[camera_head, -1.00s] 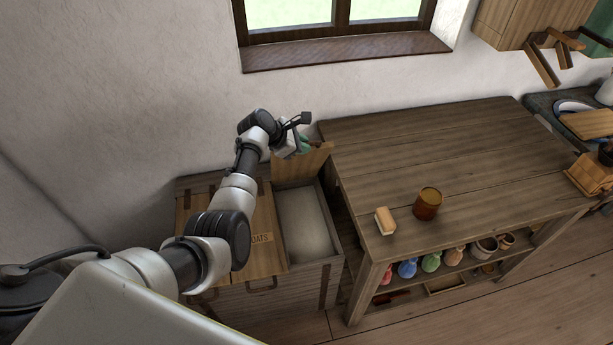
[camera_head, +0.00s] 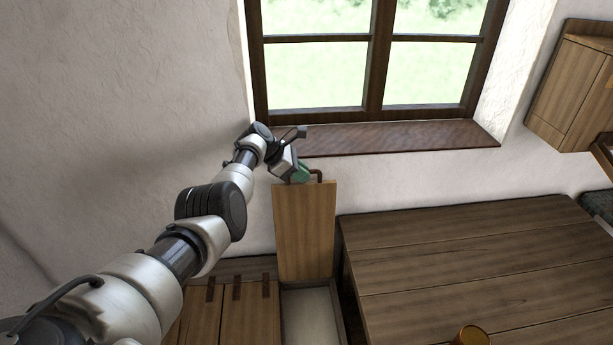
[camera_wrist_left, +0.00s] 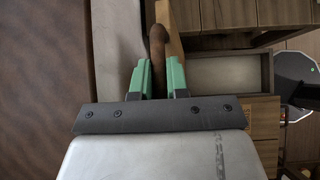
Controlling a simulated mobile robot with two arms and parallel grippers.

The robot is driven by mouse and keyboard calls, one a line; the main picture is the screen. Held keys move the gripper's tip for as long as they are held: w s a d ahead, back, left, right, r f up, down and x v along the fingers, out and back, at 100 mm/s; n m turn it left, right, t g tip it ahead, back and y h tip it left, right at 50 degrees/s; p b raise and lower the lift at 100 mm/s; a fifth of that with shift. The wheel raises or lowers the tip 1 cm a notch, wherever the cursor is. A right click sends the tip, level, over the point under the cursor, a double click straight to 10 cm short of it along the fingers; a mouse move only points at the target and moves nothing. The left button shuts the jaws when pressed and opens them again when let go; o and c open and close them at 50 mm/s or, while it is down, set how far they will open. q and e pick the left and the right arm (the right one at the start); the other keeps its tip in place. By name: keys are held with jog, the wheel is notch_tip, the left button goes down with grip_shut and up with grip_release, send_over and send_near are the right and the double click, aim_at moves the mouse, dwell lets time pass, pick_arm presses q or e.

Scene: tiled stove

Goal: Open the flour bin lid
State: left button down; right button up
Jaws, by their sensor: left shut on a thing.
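The flour bin lid (camera_head: 304,235) is a wooden panel standing raised, about upright, at the back of the bin in the head view. Its dark handle (camera_head: 317,174) is at the top edge. My left gripper (camera_head: 305,174) is at this handle. In the left wrist view the green fingers (camera_wrist_left: 158,78) are shut on the brown handle (camera_wrist_left: 157,42). The open flour bin compartment (camera_head: 308,315) shows pale contents below the lid. My right gripper is in neither view.
Closed wooden lids (camera_head: 235,312) with dark straps lie left of the open compartment. A wooden table (camera_head: 450,260) stands to the right, with an amber jar (camera_head: 471,337) on it. The window sill (camera_head: 400,138) is behind and above the lid.

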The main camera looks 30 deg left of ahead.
pick_arm(q)
jog(key=shift+w+a+f, duration=0.15)
jog(key=shift+w+f, duration=0.05)
dwell(0.3)
jog(key=c, duration=1.1)
grip_release()
jog(key=shift+w, duration=0.1)
jog(key=shift+r, duration=0.1)
jog(key=shift+a+r, duration=0.15)
jog(key=shift+r, duration=0.05)
jog(key=p+v, duration=0.2)
jog(key=v, duration=0.3)
jog(key=shift+b+v, duration=0.3)
jog(key=shift+v, duration=2.35)
